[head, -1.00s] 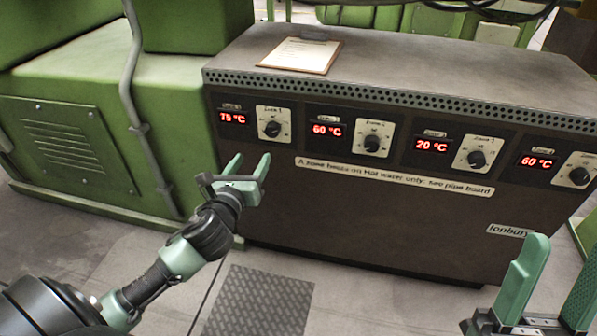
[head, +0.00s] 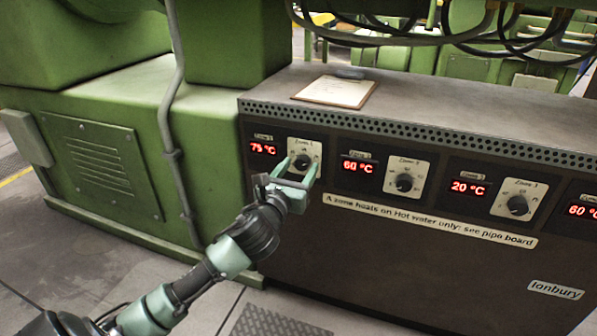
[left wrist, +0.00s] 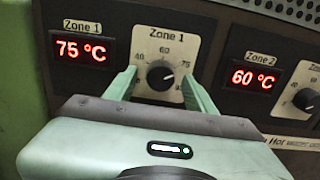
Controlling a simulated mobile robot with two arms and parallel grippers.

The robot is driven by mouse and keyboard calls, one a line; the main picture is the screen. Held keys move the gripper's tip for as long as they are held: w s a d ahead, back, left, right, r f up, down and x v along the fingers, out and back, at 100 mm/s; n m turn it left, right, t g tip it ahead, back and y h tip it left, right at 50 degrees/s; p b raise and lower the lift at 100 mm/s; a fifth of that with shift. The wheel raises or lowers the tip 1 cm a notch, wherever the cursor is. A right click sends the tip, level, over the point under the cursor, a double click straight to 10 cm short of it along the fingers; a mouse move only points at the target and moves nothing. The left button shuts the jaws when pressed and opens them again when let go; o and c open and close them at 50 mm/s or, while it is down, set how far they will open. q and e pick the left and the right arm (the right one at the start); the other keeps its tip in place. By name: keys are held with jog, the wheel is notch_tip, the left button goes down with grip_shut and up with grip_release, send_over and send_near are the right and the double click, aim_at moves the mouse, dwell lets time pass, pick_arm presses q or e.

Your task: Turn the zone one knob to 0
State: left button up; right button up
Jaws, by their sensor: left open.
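The zone one knob (head: 302,161) is a black dial on a pale plate at the left end of the dark cabinet. In the left wrist view the knob (left wrist: 160,75) shows between my two fingers, with 40, 60 and 75-like marks around it. The Zone 1 display (left wrist: 82,49) reads 75 °C. My left gripper (head: 296,168) is open, its fingers pointing at the Zone 1 plate on either side of the knob. I cannot tell whether the fingertips touch the plate. The right gripper is out of view.
The Zone 2 knob (head: 404,183) and Zone 3 knob (head: 517,205) sit farther right on the cabinet (head: 400,270). A clipboard (head: 335,91) lies on its top. A green machine (head: 90,150) with a grey pipe (head: 170,110) stands close on the left.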

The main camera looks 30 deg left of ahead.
pick_arm(q)
grip_shut()
